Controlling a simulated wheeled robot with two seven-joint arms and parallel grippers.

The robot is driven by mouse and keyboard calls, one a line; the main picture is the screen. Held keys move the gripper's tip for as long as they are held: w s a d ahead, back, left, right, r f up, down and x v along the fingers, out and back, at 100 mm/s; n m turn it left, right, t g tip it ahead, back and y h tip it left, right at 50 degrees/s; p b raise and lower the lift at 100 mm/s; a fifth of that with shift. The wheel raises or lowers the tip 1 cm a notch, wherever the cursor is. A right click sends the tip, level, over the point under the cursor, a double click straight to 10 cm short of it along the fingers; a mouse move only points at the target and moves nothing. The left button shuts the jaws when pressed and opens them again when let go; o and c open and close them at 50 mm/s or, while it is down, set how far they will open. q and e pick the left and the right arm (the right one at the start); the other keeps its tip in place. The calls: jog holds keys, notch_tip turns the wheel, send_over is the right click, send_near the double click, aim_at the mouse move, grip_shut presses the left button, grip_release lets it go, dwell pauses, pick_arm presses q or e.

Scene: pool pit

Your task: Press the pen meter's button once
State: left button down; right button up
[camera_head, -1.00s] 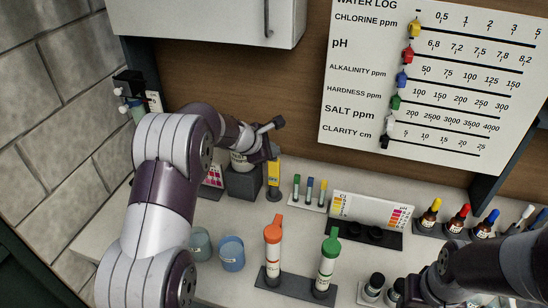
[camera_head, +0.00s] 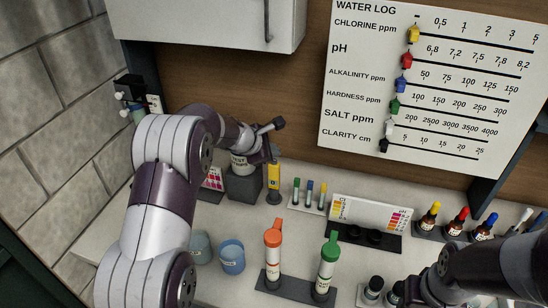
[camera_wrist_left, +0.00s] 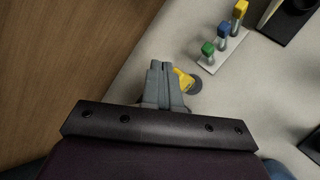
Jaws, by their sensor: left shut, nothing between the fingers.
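The yellow pen meter (camera_head: 273,178) stands upright in a small dark round base on the counter, beside a dark block. Its top end is close under my left gripper (camera_head: 272,155). In the left wrist view the two grey fingers of the left gripper (camera_wrist_left: 166,72) are together and empty. The yellow pen meter (camera_wrist_left: 184,78) shows just right of the fingertips, partly hidden behind them. I cannot tell whether the fingers touch it. Its button cannot be made out. My right arm enters at the lower right, and its gripper is not visible.
A rack of small capped vials (camera_head: 309,195) stands right of the pen meter. A bottle on a dark block (camera_head: 243,186) is to its left. Orange-capped (camera_head: 273,250) and green-capped tubes (camera_head: 327,265) and blue cups (camera_head: 232,256) stand nearer. The wall board (camera_head: 425,80) is behind.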

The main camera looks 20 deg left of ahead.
aim_at(272, 165)
pick_arm(q)
jog(key=shift+r, duration=0.2)
notch_tip(272, 165, up, 5)
jog(key=p, duration=0.4)
dwell(0.5)
dwell(0.3)
